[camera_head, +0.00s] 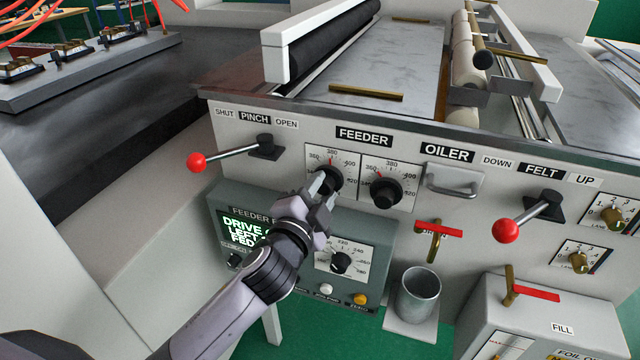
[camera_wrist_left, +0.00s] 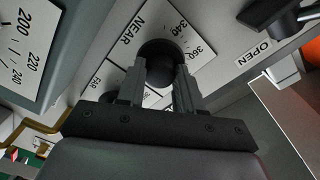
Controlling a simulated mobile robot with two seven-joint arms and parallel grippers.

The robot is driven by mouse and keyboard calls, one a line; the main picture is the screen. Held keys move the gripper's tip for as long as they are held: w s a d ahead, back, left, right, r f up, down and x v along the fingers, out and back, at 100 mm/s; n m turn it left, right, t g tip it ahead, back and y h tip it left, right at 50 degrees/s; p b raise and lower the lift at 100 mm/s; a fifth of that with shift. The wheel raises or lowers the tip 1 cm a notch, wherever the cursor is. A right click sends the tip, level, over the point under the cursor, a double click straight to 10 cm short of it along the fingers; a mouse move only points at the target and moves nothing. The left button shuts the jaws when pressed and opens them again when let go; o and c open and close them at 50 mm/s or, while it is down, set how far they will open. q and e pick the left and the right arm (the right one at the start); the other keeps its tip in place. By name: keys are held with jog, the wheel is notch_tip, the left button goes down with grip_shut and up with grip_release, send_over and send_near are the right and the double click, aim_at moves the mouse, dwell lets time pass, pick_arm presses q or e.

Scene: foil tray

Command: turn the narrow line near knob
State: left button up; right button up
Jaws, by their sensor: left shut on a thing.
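The narrow line near knob (camera_head: 333,174) is a black round knob on a white dial card below the FEEDER label, the left one of a pair. My left gripper (camera_head: 322,185) reaches it from below, and its fingers hide part of the knob and card. In the left wrist view the knob (camera_wrist_left: 158,58) sits between the two fingers of my left gripper (camera_wrist_left: 159,82), which is shut on it. The word NEAR is printed beside it there. A thin red mark shows at the dial's top in the head view. My right gripper is not in view.
A second black knob (camera_head: 385,191) stands close on the right. A red-ball lever (camera_head: 197,161) sticks out at the left, another (camera_head: 506,230) at the right. A grey panel with a screen (camera_head: 243,231) lies under my arm. A metal cup (camera_head: 418,294) stands lower right.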

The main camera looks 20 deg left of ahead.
pick_arm(q)
jog(key=shift+m, duration=0.4)
jog(key=o, duration=1)
jog(key=shift+o, duration=0.2)
jog(key=shift+s, duration=0.1)
jog(key=s, duration=0.7)
jog(key=shift+a, duration=0.2)
jog(key=s+a+f+n+g+p, duration=0.1)
jog(key=s+a+f+n+g, duration=0.1)
jog(key=s+f+n, duration=0.3)
jog(key=s+a+f+n+g+h, duration=0.1)
jog(key=s+f+n+g, duration=0.4)
jog(key=s+f, duration=0.7)
notch_tip(320, 180, down, 6)
jog(key=shift+s+a+f+n+p, duration=0.2)
jog(key=shift+s+a+n+p, duration=0.1)
jog(key=shift+a+n+p, duration=0.15)
